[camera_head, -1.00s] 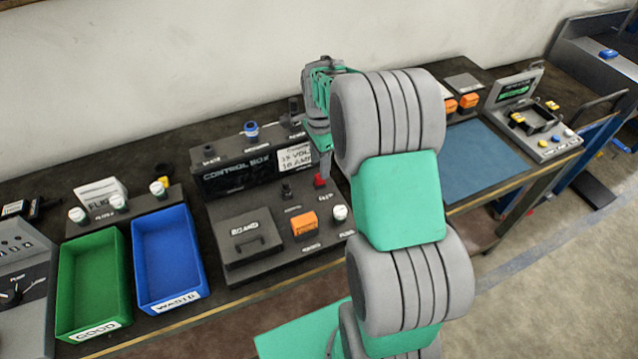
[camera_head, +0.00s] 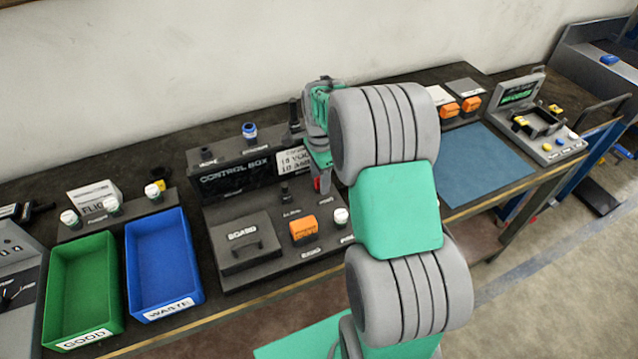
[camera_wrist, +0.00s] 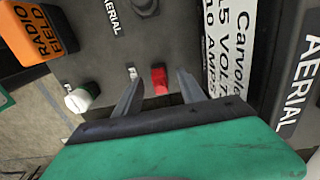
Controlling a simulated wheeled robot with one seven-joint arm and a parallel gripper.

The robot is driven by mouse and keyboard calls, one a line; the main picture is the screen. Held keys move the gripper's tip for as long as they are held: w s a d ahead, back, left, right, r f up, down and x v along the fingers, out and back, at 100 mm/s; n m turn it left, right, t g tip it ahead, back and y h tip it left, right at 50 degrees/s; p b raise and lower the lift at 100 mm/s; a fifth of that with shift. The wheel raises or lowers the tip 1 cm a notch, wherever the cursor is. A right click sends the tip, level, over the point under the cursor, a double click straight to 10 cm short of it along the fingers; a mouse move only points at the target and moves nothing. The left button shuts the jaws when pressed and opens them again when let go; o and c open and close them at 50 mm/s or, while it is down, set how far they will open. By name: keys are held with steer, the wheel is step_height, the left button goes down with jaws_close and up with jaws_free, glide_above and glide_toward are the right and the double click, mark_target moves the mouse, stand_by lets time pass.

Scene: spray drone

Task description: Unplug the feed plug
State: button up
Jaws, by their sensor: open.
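The feed plug appears to be the small red plug (camera_wrist: 159,80) on the dark control box panel; its label is too small to read surely. In the wrist view it stands between the two grey fingers of my gripper (camera_wrist: 158,84). The fingers are open, with a visible gap on each side of the plug. In the head view only a sliver of the red plug (camera_head: 317,184) shows beside my gripper (camera_head: 324,180), which hangs over the control box (camera_head: 235,181). Whether the fingertips touch the panel is not clear.
The upright box face with a white label (camera_wrist: 230,50) is close to the right finger. Green (camera_head: 82,290) and blue (camera_head: 164,265) trays lie left; a blue mat (camera_head: 485,165) lies right.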

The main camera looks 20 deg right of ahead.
steer(key=shift+c, duration=0.2)
stand_by(0.3)
jaws_close()
stand_by(1.3)
steer(key=shift+r+p, duration=1.85)
steer(key=shift+r, duration=1.15)
